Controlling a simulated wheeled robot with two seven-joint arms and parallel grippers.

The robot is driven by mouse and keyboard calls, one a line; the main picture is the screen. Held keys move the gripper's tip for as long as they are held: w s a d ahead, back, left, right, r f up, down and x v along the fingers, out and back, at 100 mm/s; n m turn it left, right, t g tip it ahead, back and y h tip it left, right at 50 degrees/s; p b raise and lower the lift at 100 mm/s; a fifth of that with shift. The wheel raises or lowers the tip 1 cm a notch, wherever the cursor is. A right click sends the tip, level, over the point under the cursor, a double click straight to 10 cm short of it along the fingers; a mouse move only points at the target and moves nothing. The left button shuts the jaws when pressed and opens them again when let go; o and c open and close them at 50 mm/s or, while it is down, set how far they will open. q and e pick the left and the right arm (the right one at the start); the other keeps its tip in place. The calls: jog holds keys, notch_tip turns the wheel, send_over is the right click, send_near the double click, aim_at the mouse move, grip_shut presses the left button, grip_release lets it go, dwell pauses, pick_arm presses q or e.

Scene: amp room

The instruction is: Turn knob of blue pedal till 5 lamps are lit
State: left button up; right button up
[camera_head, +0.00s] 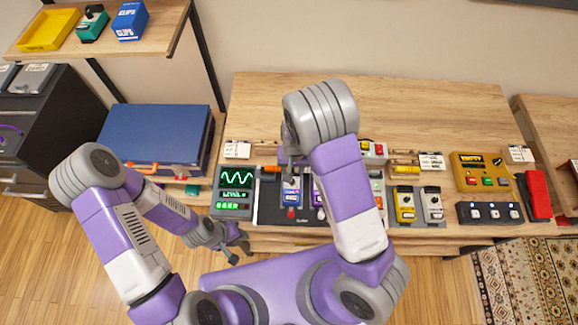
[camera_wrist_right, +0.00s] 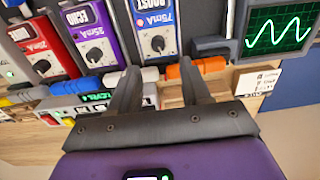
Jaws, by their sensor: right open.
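The blue pedal (camera_head: 291,190) stands in the pedal row on the table, partly hidden by my right arm in the head view. In the right wrist view the blue pedal (camera_wrist_right: 143,18) is marked BOOST 75mA, with a dark round knob (camera_wrist_right: 157,43) with a pale mark. My right gripper (camera_wrist_right: 160,77) is open and empty, its fingers apart and pointing toward the pedal, with the knob in the gap's direction. My left gripper (camera_head: 236,246) hangs low at the table's front edge, empty, with its fingers spread.
A green-lit screen (camera_head: 237,178) with a wave stands left of the pedals; it also shows in the right wrist view (camera_wrist_right: 280,32). Purple (camera_wrist_right: 92,33) and red (camera_wrist_right: 42,47) pedals sit beside the blue one. A blue case (camera_head: 155,135) lies left. The table's back is clear.

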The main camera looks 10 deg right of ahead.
aim_at(293, 181)
jog(key=f, duration=0.6)
jog(key=shift+s, duration=0.35)
jog(key=shift+w+a+f, duration=0.1)
jog(key=shift+f, duration=0.35)
jog(key=shift+c, duration=0.4)
grip_shut()
